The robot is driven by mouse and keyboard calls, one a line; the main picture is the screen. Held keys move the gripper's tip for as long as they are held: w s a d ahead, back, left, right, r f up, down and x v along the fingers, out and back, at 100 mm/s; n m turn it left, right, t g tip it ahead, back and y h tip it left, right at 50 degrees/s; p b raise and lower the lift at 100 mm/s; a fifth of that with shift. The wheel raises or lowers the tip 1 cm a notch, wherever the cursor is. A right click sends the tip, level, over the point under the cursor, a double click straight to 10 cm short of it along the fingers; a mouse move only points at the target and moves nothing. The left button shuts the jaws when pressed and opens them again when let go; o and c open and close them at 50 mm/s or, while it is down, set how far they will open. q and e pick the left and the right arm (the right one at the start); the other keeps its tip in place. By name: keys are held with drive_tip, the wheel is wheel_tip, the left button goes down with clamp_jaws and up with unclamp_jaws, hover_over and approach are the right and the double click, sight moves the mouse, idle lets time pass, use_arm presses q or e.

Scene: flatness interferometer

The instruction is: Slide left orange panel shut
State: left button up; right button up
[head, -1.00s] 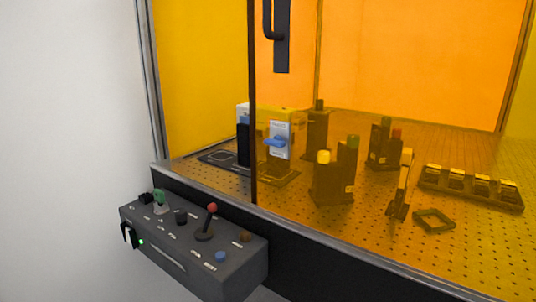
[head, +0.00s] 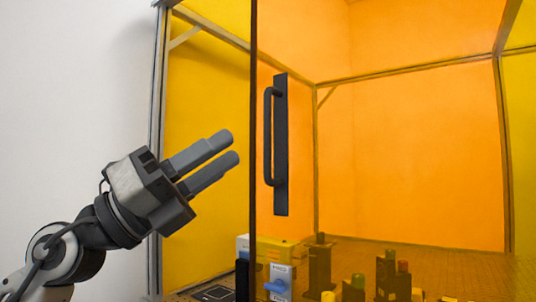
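The left orange panel (head: 400,160) is a tinted see-through sheet with a dark vertical edge (head: 253,110). A black bar handle (head: 268,135) on a dark plate is fixed just right of that edge. Left of the edge there is an open gap up to the grey frame post (head: 158,110). My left gripper (head: 229,148) is in front of this gap, left of the handle and apart from it in the picture. Its two grey fingers point up and right, with a narrow empty space between them. My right gripper is not in view.
Inside the enclosure, low in the view, stand a white and yellow device with a blue part (head: 278,284) and several dark blocks with coloured knobs (head: 388,275). A plain pale wall (head: 70,90) is at the left.

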use_arm(q)
wheel_tip(320, 180, up, 4)
drive_tip(key=m+t+y, duration=0.1)
drive_tip(key=m+y, duration=0.2)
drive_tip(key=y, duration=0.2)
drive_tip(key=n+t+y, duration=0.1)
drive_tip(key=t+y, duration=0.3)
drive_tip(key=y, duration=0.2)
approach(265, 117)
drive_tip(key=p+x, duration=0.4)
drive_tip(key=x, duration=0.5)
drive_tip(key=shift+w+d+r, duration=0.1)
drive_tip(key=shift+w+d, duration=0.1)
drive_tip(key=shift+w, duration=0.05)
drive_tip(key=shift+w+d+p, duration=0.35)
drive_tip(key=shift+w, duration=0.05)
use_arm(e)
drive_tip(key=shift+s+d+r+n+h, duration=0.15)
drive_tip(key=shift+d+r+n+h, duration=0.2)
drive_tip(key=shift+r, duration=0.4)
use_arm(q)
clamp_jaws()
